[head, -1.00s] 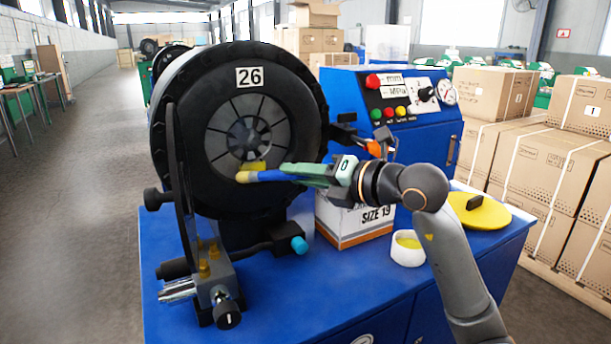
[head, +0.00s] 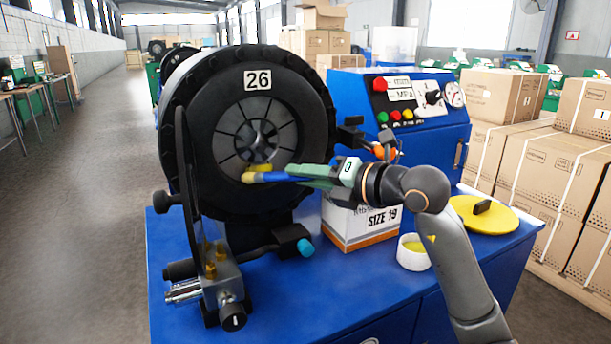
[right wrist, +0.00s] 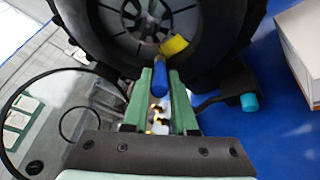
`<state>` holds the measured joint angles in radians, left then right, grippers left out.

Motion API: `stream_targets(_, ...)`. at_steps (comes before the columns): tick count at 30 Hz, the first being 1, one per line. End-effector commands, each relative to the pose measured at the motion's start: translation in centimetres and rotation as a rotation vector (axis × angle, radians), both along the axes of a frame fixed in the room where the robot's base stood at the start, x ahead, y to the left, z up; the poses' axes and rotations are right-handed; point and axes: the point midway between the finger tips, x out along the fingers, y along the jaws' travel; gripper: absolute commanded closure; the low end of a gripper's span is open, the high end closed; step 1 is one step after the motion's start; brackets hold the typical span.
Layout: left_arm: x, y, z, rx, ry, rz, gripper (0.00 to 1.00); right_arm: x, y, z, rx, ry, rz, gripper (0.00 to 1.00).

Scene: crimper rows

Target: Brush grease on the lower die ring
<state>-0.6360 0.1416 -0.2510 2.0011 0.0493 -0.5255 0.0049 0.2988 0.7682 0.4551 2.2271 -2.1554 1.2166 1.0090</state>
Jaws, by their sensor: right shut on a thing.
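The crimper head marked 26 is a big black ring with grey die segments (head: 232,150) around a dark central opening. My right gripper (head: 300,174) is shut on a brush with a blue handle (head: 268,177) and yellow bristles (head: 258,169). The bristles show over the lower part of the die ring; I cannot tell whether they touch it. In the right wrist view, the blue handle (right wrist: 150,79) sticks out from between the green fingers (right wrist: 160,100), with the yellow bristles (right wrist: 174,46) in front of the dies. My left gripper is not in view.
A white cup with yellow grease (head: 413,252), a yellow lid (head: 490,216) and a SIZE 19 box (head: 355,228) stand on the blue bench (head: 300,305). A blue control cabinet (head: 430,145) is behind. A valve fitting (head: 222,285) stands at the bench's front left. Cartons are stacked at right.

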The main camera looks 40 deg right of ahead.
Motion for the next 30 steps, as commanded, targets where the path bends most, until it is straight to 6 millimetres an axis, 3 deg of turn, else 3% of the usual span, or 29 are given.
stream_targets(14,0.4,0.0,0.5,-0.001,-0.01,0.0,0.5,0.7,-0.3,0.0,-0.001,-0.001,-0.001,1.0)
stream_targets(30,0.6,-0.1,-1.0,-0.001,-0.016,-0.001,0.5,-0.4,-4.0,0.0,-0.001,-0.001,-0.001,1.0)
